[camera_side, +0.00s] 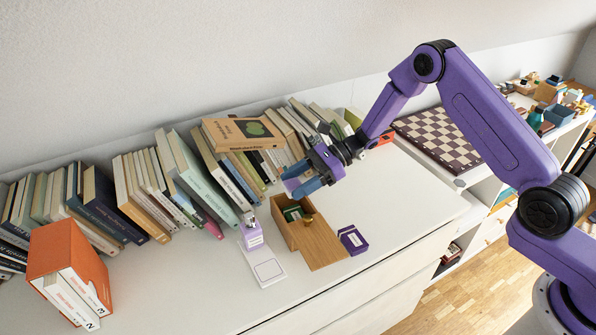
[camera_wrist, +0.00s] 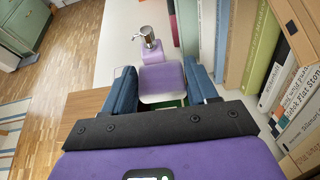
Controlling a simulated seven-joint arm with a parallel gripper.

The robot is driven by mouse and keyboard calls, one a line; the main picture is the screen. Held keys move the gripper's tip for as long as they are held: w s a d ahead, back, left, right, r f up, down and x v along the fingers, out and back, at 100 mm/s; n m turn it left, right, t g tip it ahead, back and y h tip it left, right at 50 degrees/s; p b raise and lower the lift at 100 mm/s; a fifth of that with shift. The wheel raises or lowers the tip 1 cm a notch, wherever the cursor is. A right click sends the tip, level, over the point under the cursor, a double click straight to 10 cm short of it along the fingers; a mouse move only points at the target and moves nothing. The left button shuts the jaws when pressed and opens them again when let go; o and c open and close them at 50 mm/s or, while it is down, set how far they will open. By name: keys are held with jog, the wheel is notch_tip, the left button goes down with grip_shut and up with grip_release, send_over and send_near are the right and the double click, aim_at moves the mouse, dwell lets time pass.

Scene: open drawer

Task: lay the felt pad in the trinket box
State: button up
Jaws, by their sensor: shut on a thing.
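My gripper (camera_side: 302,186) is shut on the felt pad (camera_side: 292,184), a thin lavender piece. In the wrist view the pad (camera_wrist: 163,77) lies between the two blue fingers (camera_wrist: 162,88). The trinket box (camera_side: 284,227) is a wooden box on the white cabinet top, below my gripper and apart from it. A wooden panel (camera_side: 326,245) reaches from its front right side, and the box is open at the top. Inside it are a green item (camera_side: 292,213) and a small gold-coloured piece (camera_side: 308,218). The box's interior is mostly hidden in the wrist view.
A lavender pump bottle (camera_side: 252,236) and a white tray (camera_side: 268,270) stand left of the box. A small dark purple box (camera_side: 353,240) is close on its right. A row of books (camera_side: 180,172) runs behind. The cabinet top (camera_side: 405,205) is clear at right.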

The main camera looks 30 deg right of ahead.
jog(key=shift+f, duration=2.5)
jog(key=o, duration=1.1)
jog(key=shift+r, duration=2.5)
